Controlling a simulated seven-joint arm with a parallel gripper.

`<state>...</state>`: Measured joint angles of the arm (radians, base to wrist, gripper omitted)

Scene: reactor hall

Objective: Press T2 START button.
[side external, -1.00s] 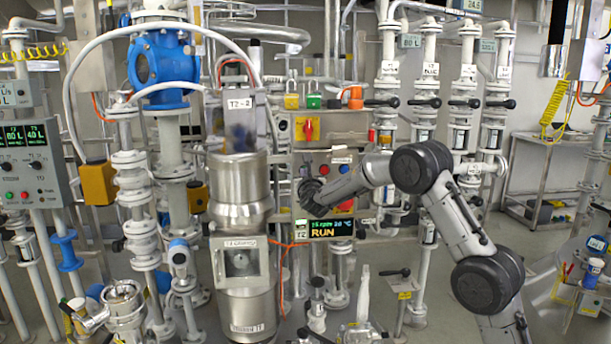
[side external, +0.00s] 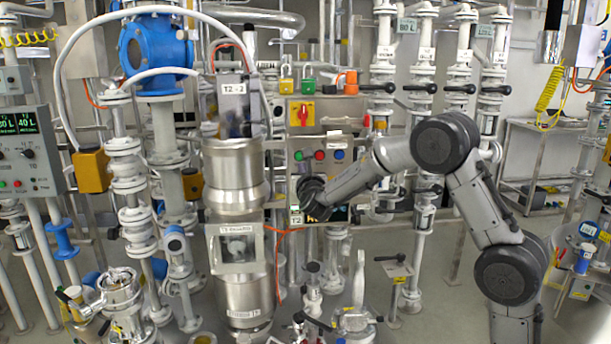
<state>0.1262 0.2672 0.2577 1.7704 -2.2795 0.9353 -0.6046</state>
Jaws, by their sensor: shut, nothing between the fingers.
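The T2 control panel (side external: 328,142) stands in the middle of the side view, right of the steel T2 vessel (side external: 237,180). A row on it holds a green button (side external: 299,155), a red button (side external: 319,155) and a blue button (side external: 339,155). Their labels are too small to read, so I cannot tell which says START. My gripper (side external: 311,190) is shut and empty, in front of the panel, below the button row in the picture. Its fingertips are hard to make out, and contact cannot be judged. It covers much of the display (side external: 341,214), leaving little orange text visible.
A red-and-yellow rotary switch (side external: 302,114) sits above the buttons. Yellow (side external: 287,91), green (side external: 308,88) and orange (side external: 351,86) locks stand on top. White pipes with black-handled valves (side external: 417,89) rise to the right. An orange cable (side external: 276,262) hangs beside the vessel.

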